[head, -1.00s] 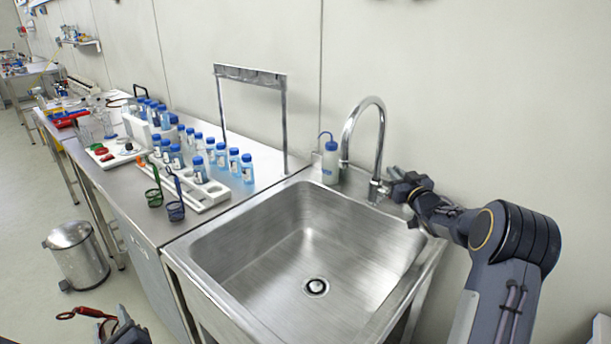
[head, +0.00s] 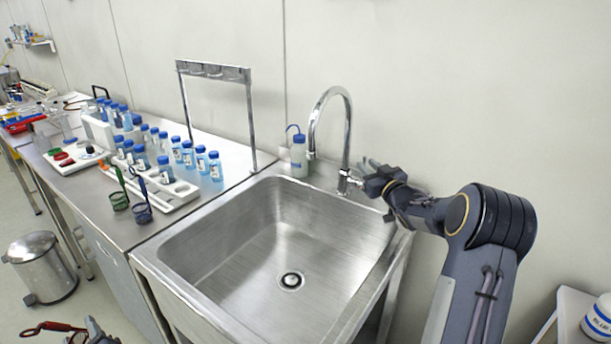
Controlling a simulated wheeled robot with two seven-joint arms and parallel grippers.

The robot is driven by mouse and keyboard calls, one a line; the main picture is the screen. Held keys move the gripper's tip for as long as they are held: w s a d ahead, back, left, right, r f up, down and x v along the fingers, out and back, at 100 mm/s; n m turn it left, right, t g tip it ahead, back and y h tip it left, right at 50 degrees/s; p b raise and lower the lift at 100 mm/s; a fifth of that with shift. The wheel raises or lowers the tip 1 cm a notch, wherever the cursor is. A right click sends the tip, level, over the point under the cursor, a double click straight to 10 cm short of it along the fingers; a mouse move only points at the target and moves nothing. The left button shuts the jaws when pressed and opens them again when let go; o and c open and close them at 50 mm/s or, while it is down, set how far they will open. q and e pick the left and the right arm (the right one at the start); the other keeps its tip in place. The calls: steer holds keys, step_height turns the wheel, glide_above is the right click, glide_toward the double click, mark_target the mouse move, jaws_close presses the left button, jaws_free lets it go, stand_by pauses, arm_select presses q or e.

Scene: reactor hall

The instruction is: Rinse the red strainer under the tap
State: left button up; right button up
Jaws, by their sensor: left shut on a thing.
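The red strainer (head: 48,327) is at the bottom left of the head view, in front of the bench. My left gripper (head: 82,335) is shut on it; the picture's lower edge cuts the gripper off. The strainer is well to the left of the sink (head: 230,255) and apart from it. The chrome tap (head: 347,125) arches over the back of the sink, and no water shows under its spout. My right gripper (head: 366,178) is at the lever at the tap's base. Its fingers are too small and overlapped to tell whether they are open or touching the lever.
The sink basin is empty, with a drain (head: 291,281). A wash bottle (head: 299,155) stands behind it. Left on the bench are blue-capped bottles (head: 215,166), a green strainer (head: 119,199) and a blue strainer (head: 142,213). A metal bin (head: 42,268) stands on the floor.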

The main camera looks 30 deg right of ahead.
steer(key=s+a+b, duration=0.1)
steer(key=s, duration=0.8)
steer(key=shift+s+f, duration=0.15)
steer(key=shift+f, duration=0.2)
